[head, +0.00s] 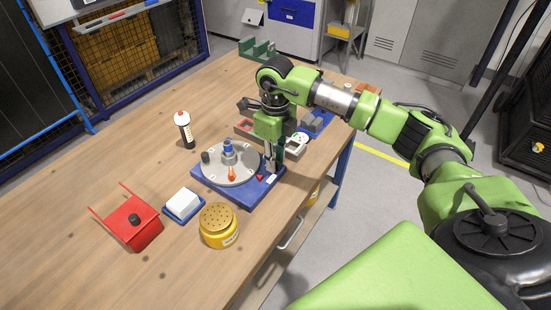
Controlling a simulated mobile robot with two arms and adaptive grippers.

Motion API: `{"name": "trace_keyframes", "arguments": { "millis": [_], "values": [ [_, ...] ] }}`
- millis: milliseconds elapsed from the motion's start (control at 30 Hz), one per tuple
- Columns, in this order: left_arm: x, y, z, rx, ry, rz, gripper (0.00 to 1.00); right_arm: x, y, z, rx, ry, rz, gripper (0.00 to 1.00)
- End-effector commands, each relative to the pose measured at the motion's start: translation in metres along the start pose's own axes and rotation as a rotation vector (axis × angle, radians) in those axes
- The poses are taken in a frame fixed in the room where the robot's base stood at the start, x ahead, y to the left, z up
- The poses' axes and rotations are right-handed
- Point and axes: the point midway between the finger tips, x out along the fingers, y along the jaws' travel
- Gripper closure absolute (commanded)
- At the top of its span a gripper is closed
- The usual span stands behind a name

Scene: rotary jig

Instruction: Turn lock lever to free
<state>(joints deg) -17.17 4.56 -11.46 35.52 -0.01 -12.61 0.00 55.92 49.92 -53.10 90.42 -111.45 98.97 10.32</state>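The rotary jig has a blue base (244,200) and a round grey turntable (218,174) with a blue part at its centre. An orange-red handle-shaped piece (232,174) stands at the front of the turntable. A small red part (260,178) shows on the base near its right corner; I cannot tell which of these is the lock lever. My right gripper (271,168) points down at the right edge of the jig, close to the small red part. Its fingers are small and partly hidden, so contact and opening are unclear. My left gripper is not in view.
The table's left side is clear.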

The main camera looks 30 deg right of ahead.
Motion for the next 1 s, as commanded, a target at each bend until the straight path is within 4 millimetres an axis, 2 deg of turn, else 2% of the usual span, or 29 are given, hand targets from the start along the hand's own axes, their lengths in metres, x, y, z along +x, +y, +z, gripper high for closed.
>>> {"name": "trace_keyframes", "arguments": {
  "millis": [300, 433, 567, 800, 1000],
  "values": [
    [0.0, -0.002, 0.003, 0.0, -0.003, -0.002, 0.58, 0.0, 0.001, 0.0, -0.002, 0.001, 0.001, 0.76],
    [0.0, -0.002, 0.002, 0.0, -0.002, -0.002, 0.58, -0.009, 0.0, 0.0, -0.002, 0.0, 0.001, 0.76],
    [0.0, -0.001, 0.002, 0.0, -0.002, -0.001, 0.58, -0.032, 0.0, 0.001, -0.002, -0.004, -0.001, 0.76],
    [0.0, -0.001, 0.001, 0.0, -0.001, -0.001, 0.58, -0.083, 0.0, 0.001, -0.002, -0.004, -0.001, 0.76],
    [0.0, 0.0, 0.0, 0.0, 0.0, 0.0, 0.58, -0.111, 0.0, 0.001, -0.001, -0.002, 0.0, 0.76]
  ]
}}
